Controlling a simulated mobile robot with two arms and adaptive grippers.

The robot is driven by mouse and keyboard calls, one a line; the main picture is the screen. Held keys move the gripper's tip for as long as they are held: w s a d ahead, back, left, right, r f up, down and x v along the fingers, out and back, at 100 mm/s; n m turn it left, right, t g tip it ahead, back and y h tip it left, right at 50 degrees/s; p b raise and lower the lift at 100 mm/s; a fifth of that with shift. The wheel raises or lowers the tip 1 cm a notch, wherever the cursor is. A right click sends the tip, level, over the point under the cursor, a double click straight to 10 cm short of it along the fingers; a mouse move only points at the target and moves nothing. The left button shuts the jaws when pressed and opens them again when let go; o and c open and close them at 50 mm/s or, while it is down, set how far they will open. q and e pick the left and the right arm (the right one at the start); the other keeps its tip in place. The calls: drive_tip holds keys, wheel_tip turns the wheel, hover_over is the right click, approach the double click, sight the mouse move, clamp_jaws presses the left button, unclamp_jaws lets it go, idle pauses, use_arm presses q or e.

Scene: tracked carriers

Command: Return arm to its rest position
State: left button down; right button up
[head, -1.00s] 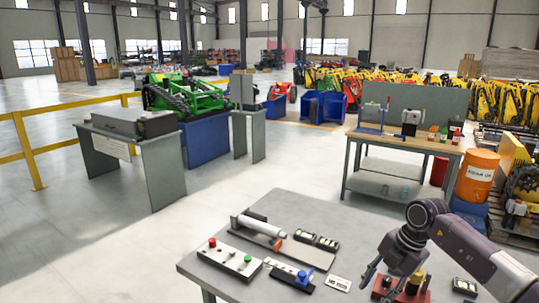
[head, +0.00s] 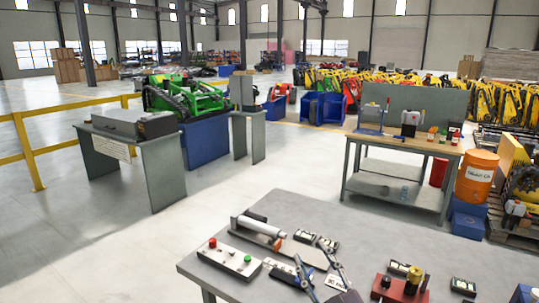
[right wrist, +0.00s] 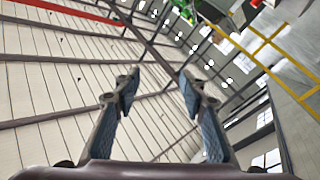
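My right gripper (head: 309,250) is at the lower middle of the head view, in front of the near grey table (head: 215,276). Its two fingers point up and stand apart, with nothing between them. In the right wrist view the open fingers (right wrist: 159,80) face the hall's wall and roof. The rest of my right arm is mostly below the picture edge. My left gripper is not in view.
On the near table are a button box (head: 230,258), a cylinder on a stand (head: 262,228), a red block with a brass knob (head: 400,290) and several small black modules. A workbench (head: 400,200) stands behind. Open floor (head: 110,240) lies left.

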drive_tip(key=s+d+f+m+g+h, duration=0.45)
drive_tip(key=s+f, duration=0.25)
drive_tip(key=f, duration=0.2)
drive_tip(key=s+d+f+m+g+h, duration=0.3)
drive_tip(key=s+d+f, duration=0.35)
drive_tip(key=f, duration=0.25)
drive_tip(key=s+f+g+y, duration=0.1)
drive_tip(key=s+f+g, duration=0.35)
drive_tip(key=s, duration=0.55)
drive_tip(key=s+f+g+y, duration=0.1)
drive_tip(key=s+f+g, duration=0.35)
drive_tip(key=s, duration=0.65)
wheel_tip(320, 180, down, 29)
drive_tip(key=s+b, duration=0.2)
drive_tip(key=s+d+f+g, duration=0.1)
drive_tip(key=s+d+f, duration=0.1)
drive_tip(key=s+f, duration=1.3)
drive_tip(key=shift+s+d+f+n, duration=0.15)
drive_tip(key=shift+s+f+n, duration=0.2)
drive_tip(key=shift+s, duration=0.45)
drive_tip(key=shift+g, duration=0.25)
drive_tip(key=shift+c, duration=0.6)
